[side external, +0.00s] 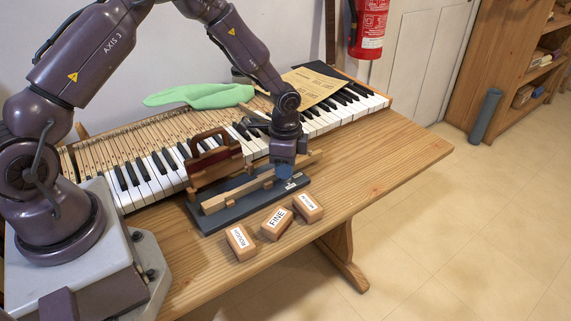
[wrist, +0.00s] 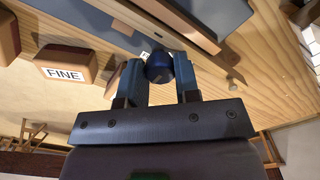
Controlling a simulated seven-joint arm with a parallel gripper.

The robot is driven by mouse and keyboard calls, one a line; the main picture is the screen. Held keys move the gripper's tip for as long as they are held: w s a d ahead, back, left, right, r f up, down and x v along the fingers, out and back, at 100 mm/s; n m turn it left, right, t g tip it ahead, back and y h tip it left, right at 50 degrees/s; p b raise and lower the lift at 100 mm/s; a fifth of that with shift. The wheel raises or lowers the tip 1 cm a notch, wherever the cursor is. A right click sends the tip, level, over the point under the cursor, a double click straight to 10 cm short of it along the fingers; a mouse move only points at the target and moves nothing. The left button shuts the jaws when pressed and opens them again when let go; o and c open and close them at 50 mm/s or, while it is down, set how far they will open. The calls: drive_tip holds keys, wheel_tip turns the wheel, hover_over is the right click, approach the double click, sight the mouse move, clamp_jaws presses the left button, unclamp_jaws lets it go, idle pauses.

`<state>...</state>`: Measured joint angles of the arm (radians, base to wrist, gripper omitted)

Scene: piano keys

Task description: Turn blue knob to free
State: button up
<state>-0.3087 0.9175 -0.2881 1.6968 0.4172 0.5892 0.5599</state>
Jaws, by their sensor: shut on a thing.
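The blue knob (wrist: 158,67) sits between the two fingers of my gripper (wrist: 158,75) in the wrist view. The fingers are shut on it from both sides. In the side view my gripper (side external: 287,168) points down at the right end of the dark grey base (side external: 215,217), and the knob there is mostly hidden by the fingers. A wooden key-like bar (side external: 240,193) lies along this base. A small white label (side external: 294,184) shows beside the gripper, but its words are too small to read.
Wooden blocks marked ROUGH (side external: 240,242), FINE (side external: 276,222) and one more (side external: 308,207) stand in front of the base. A dark red handled holder (side external: 213,160) stands behind it. Piano keys (side external: 150,177), a green cloth (side external: 200,96) and a paper sheet (side external: 312,86) lie farther back. The table's right side is clear.

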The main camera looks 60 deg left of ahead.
drive_tip(key=o, duration=0.9)
wheel_tip(320, 180, up, 13)
drive_tip(key=shift+r, duration=0.1)
drive_tip(key=s+d+r+n+t, duration=0.1)
drive_tip(key=s+r+n+t, duration=0.1)
drive_tip(key=s+r, duration=0.3)
drive_tip(key=s+d+r+n+t, duration=0.1)
drive_tip(key=s+r+n, duration=0.3)
drive_tip(key=s, duration=0.6)
drive_tip(key=s+d+r+n+t, duration=0.1)
drive_tip(key=s+r+n+t, duration=0.1)
drive_tip(key=s+r, duration=0.6)
drive_tip(key=shift+s+d+r+n+t, duration=0.2)
drive_tip(key=shift+d+n+t, duration=0.1)
drive_tip(key=shift+d+n, duration=0.15)
